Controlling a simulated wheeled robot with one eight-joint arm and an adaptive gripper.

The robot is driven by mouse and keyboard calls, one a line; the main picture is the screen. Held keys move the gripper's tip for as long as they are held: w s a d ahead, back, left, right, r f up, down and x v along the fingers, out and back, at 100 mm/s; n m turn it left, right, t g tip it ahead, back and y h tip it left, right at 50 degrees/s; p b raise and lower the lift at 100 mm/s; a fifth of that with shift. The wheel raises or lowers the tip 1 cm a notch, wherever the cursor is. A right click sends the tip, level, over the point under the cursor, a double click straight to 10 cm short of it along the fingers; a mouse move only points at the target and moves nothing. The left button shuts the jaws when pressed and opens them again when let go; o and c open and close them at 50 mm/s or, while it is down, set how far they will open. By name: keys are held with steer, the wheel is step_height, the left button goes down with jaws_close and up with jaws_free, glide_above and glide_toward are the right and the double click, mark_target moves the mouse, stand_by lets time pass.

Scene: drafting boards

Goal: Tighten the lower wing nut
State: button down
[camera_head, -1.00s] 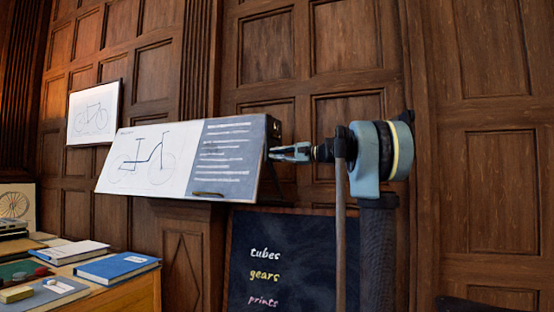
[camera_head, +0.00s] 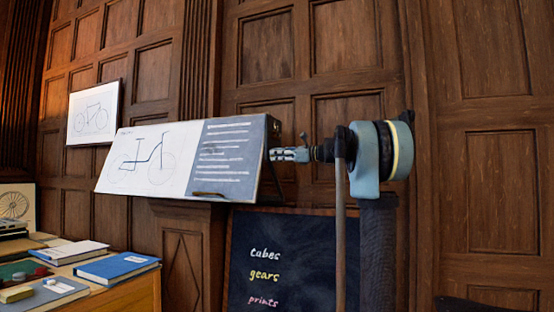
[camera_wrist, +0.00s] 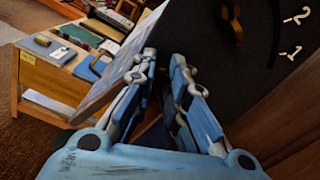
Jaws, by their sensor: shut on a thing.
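The tilted drafting board (camera_head: 178,160) bears a bicycle drawing and a dark panel of lines. My gripper (camera_head: 275,154) points left at the board's right end in the head view. In the wrist view my gripper (camera_wrist: 164,58) has its two fingers close together against the dark end panel (camera_wrist: 200,30), shut on the lower wing nut. That nut is hidden between and behind the fingertips. A brass fitting (camera_wrist: 232,24), seemingly another wing nut, shows on the panel apart from the fingers, up and right.
A wooden desk (camera_head: 140,292) with books, including a blue one (camera_head: 117,267), stands at lower left. A chalkboard (camera_head: 295,270) with words is below my arm. Panelled wall (camera_head: 345,45) lies behind. Space to the right of my arm looks clear.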

steer(key=shift+w+f+m, duration=0.1)
steer(key=shift+m, duration=1)
steer(key=c, duration=0.8)
jaws_free()
steer(key=shift+c, duration=0.2)
steer(key=v, duration=1.2)
steer(key=shift+w+f, duration=0.1)
